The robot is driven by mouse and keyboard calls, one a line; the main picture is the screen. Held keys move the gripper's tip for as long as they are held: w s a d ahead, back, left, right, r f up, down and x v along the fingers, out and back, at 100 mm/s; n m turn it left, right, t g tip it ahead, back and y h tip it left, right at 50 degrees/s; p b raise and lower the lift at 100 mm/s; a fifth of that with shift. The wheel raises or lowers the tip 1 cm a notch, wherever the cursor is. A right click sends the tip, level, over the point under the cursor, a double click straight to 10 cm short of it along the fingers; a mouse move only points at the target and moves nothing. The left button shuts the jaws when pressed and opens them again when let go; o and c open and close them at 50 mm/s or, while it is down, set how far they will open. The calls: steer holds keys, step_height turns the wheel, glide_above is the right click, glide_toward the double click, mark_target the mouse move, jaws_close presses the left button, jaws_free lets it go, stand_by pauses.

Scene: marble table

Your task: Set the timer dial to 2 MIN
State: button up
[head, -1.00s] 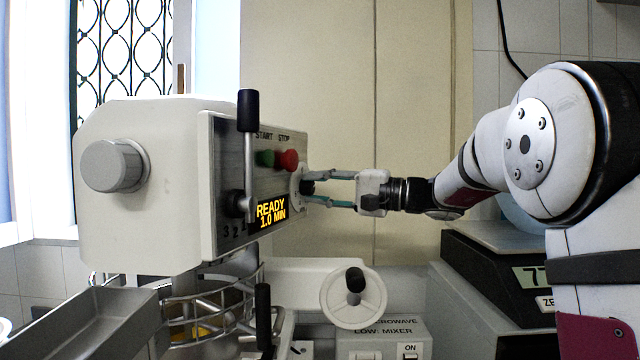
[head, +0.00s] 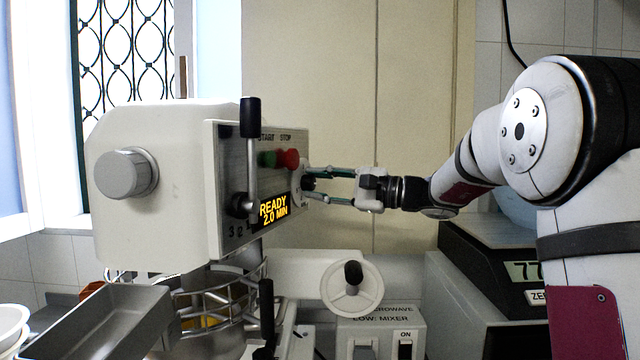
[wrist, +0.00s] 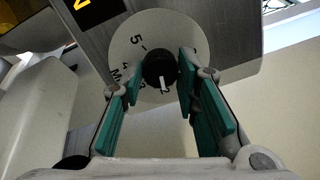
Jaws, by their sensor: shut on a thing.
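The timer dial is a black knob (wrist: 157,66) on a round white plate (wrist: 150,22) marked with numbers, on the front panel of the white mixer (head: 160,215). My gripper (head: 310,185) comes from the right and is shut on the knob, with its green finger pads on either side of it in the wrist view. The knob's white pointer aims down at a numeral partly hidden beside it. The mixer's display (head: 272,211) reads READY 2.0 MIN. My fingers hide part of the dial plate.
A green button (head: 268,158) and a red button (head: 289,158) sit just above the dial. A black-handled lever (head: 250,118) stands left of the display. A white handwheel (head: 351,288) is below, and a black scale (head: 490,260) is at right.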

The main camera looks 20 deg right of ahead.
steer(key=shift+f, duration=0.1)
steer(key=o, duration=1.2)
steer(key=shift+c, duration=0.2)
steer(key=v, duration=1.2)
steer(key=shift+d, duration=0.1)
